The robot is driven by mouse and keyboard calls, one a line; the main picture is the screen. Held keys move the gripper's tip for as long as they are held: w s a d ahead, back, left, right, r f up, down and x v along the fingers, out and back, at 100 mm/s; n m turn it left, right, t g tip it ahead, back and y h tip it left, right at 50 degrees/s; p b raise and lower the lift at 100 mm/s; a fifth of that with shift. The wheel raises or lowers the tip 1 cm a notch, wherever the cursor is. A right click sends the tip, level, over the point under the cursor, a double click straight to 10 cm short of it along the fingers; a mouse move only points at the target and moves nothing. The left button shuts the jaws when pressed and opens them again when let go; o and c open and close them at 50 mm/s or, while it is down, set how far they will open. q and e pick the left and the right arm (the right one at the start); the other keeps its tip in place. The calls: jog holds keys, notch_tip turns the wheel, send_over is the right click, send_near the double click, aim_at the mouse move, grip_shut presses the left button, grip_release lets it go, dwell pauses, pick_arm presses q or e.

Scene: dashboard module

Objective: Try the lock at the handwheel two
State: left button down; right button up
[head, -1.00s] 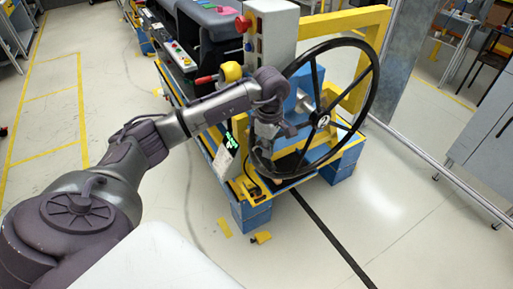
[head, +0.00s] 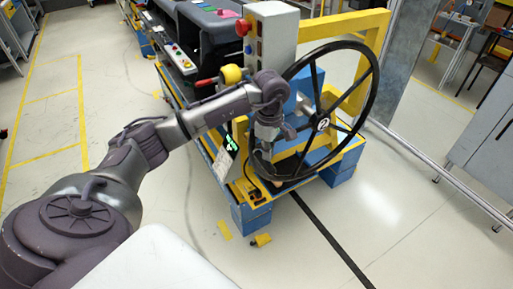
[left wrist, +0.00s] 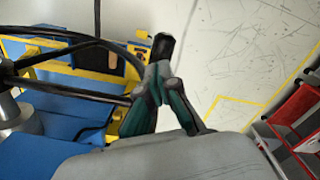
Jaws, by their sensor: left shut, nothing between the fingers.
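Handwheel two (head: 373,98) is a large black spoked wheel with a white number 2 on its hub, mounted on the right end of the blue and yellow module. My left gripper (head: 263,158) points down near the wheel's lower left rim in the head view. In the left wrist view the left gripper (left wrist: 160,80) is shut and empty, with a black piece beyond its fingertips. Whether they touch cannot be told. The black wheel (left wrist: 62,41) shows at the left there. The lock cannot be made out clearly. My right gripper is not in view.
A grey control box (head: 274,40) with a red button stands behind the wheel, beside a yellow frame (head: 377,22). A yellow knob (head: 232,73) and red handle are close to my left forearm. A metal rail (head: 440,170) runs at the right.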

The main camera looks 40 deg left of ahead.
pick_arm(q)
jog(key=shift+f+b, duration=0.9)
jog(key=shift+f, duration=0.2)
jog(key=shift+s+f, duration=0.2)
jog(key=shift+f, duration=0.05)
dwell(0.6)
jog(key=shift+w+r+p, duration=0.15)
jog(key=shift+r+p, duration=0.3)
jog(key=shift+r, duration=0.5)
notch_tip(320, 180, up, 6)
jog(key=p, duration=0.3)
jog(key=shift+r, duration=0.2)
